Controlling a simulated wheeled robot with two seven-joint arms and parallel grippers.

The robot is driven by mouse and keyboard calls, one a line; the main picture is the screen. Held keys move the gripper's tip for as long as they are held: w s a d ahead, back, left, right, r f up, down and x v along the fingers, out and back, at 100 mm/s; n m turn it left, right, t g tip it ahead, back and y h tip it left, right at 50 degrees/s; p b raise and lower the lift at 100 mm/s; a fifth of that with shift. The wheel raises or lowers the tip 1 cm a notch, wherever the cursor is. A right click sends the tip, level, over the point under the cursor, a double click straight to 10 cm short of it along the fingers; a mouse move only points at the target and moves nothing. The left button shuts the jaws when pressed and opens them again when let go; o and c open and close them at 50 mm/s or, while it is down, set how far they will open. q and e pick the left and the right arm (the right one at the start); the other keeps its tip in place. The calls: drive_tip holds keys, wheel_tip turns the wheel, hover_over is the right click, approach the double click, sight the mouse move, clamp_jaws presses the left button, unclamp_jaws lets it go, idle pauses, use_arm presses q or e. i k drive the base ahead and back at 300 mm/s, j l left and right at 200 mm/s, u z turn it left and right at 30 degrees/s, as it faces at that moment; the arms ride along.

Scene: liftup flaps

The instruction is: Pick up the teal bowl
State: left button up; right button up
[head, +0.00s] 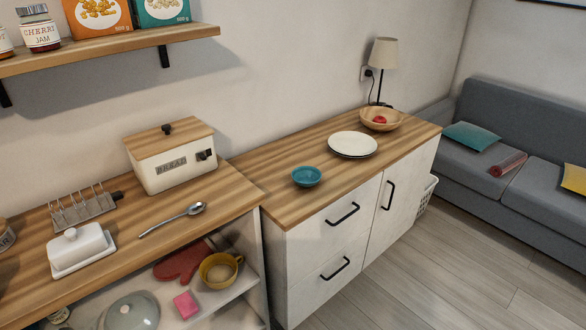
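The teal bowl (306,177) is small and round and stands upright on the wooden top of the white cabinet (263,203), near its front left part. Its inside looks empty. It stands apart from the white plates to its right. Neither of my grippers shows in the head view.
White plates (352,144), a wooden bowl (381,119) with something red inside and a lamp (383,54) stand farther right. A bread box (171,156), spoon (173,219), toast rack (82,207) and butter dish (81,248) occupy the left counter. Bare wood surrounds the teal bowl.

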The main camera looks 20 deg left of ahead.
sight(306, 177)
drive_tip(key=i+l+u, duration=0.65)
drive_tip(key=l, duration=0.2)
drive_tip(key=i+l+u, duration=0.3)
drive_tip(key=l, duration=0.25)
